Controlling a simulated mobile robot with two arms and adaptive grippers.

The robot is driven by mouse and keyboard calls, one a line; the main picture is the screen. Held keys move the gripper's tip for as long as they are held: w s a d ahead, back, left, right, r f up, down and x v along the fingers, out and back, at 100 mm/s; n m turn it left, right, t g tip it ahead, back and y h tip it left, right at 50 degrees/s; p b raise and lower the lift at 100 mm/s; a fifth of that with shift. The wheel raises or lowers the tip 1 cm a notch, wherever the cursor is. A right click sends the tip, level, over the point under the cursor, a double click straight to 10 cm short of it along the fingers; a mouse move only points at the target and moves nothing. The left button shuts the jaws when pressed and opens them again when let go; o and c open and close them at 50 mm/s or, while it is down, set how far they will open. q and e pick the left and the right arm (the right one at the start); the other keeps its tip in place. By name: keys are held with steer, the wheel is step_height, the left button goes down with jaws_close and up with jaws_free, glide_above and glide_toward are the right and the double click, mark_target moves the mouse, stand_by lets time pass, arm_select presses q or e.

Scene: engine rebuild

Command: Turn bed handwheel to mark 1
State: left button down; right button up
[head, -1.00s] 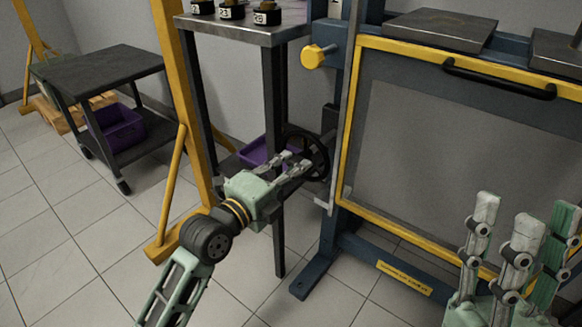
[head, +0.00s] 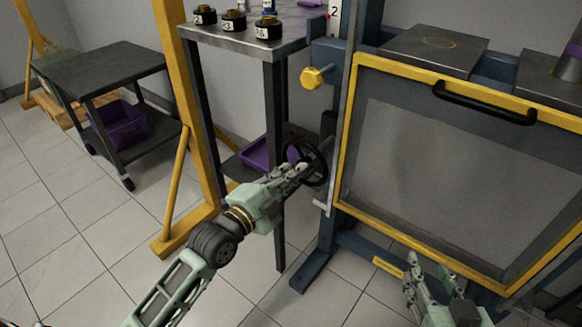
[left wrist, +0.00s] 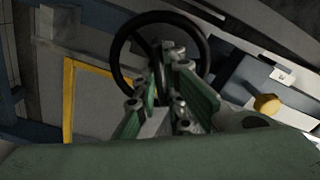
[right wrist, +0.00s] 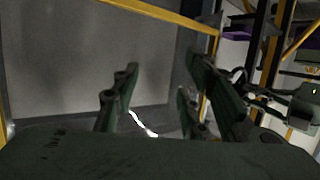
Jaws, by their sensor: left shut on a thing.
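The bed handwheel (head: 325,168) is a black spoked wheel on the side of the blue press frame. My left gripper (head: 303,168) reaches it from the left, with its fingers shut on it; which part they grip is hard to make out. In the left wrist view the wheel's rim (left wrist: 117,52) rises behind the closed fingers (left wrist: 172,62). A white label with a 2 (head: 334,13) and a small red pointer show at the top edge; no mark 1 is visible. My right gripper (right wrist: 158,78) is open and empty, low at the right in the head view (head: 438,275).
A yellow knob (head: 312,78) sits on the frame above the wheel. A yellow-edged guard panel (head: 450,180) is to the right. A metal table (head: 255,38) with labelled black parts and a dark cart (head: 100,75) stand left. Purple bins lie below.

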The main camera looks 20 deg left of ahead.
steer(key=s+d+f+g+h+p, duration=0.1)
steer(key=s+d+f+g+p, duration=0.2)
steer(key=s+f+g, duration=0.35)
steer(key=s+d+f+g+h+p, duration=0.2)
steer(key=s+d+f+g+p, duration=0.15)
steer(key=s, duration=0.65)
arm_select(q)
steer(key=n+p, duration=0.4)
steer(key=n, duration=1.9)
steer(key=shift+n, duration=0.4)
arm_select(e)
step_height(320, 180, down, 19)
steer(key=s+g, duration=0.1)
steer(key=shift+s+a+g, duration=0.15)
steer(key=shift+a+g, duration=0.15)
steer(key=shift+a, duration=0.05)
steer(key=shift+w+r, duration=0.2)
